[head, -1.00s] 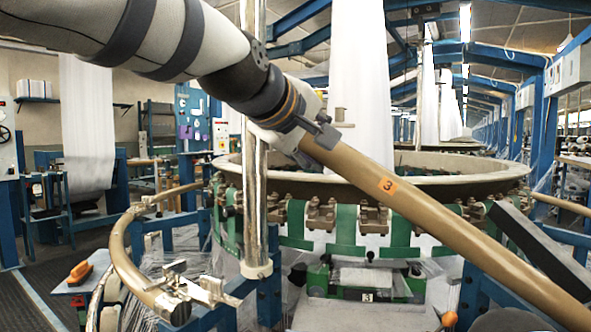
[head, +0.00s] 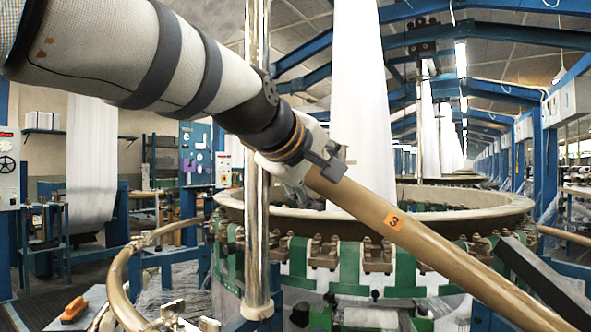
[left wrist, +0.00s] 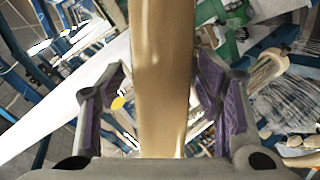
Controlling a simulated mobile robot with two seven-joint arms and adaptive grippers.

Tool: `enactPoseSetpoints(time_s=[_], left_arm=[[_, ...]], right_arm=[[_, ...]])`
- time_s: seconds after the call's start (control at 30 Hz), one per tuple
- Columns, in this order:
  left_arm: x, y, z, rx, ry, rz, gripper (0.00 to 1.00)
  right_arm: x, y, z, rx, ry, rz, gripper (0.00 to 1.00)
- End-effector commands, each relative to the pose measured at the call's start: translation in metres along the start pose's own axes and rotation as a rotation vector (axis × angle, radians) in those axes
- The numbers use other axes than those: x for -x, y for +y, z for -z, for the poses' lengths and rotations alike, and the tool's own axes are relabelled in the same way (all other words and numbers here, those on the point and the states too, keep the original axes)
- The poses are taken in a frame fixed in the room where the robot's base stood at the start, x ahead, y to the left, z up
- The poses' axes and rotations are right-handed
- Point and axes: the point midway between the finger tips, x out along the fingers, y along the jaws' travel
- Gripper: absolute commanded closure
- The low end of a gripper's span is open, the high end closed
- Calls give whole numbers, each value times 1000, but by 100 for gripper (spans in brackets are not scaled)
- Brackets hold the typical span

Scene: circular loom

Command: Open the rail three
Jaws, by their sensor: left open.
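Rail three (head: 440,252) is a tan tube with an orange label (head: 394,219) reading 3. It slants from my left gripper down to the lower right, in front of the loom ring. My left gripper (head: 325,165) is at the rail's upper left end. In the left wrist view the rail (left wrist: 163,50) runs between the open purple-padded fingers (left wrist: 163,88), with visible gaps on both sides. My right gripper is not in view.
The round loom ring (head: 490,218) with green brackets stands behind the rail. A chrome post (head: 257,200) rises left of the gripper. Another curved tan rail (head: 120,285) is at lower left, near an orange-handled tool (head: 75,309). A dark bar (head: 545,265) lies at right.

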Motion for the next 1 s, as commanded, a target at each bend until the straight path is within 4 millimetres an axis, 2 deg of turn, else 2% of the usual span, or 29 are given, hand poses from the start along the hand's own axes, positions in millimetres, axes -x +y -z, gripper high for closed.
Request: enactPoseSetpoints(time_s=[0.2,0.4,0.6,1.0], left_arm=[[19,43,22,-3,5,-7,41],[30,68,36,0,2,-2,41],[35,78,41,1,1,0,41],[40,79,45,1,3,0,41]], right_arm=[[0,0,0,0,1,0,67],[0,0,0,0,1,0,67],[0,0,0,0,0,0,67],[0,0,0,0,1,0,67]])
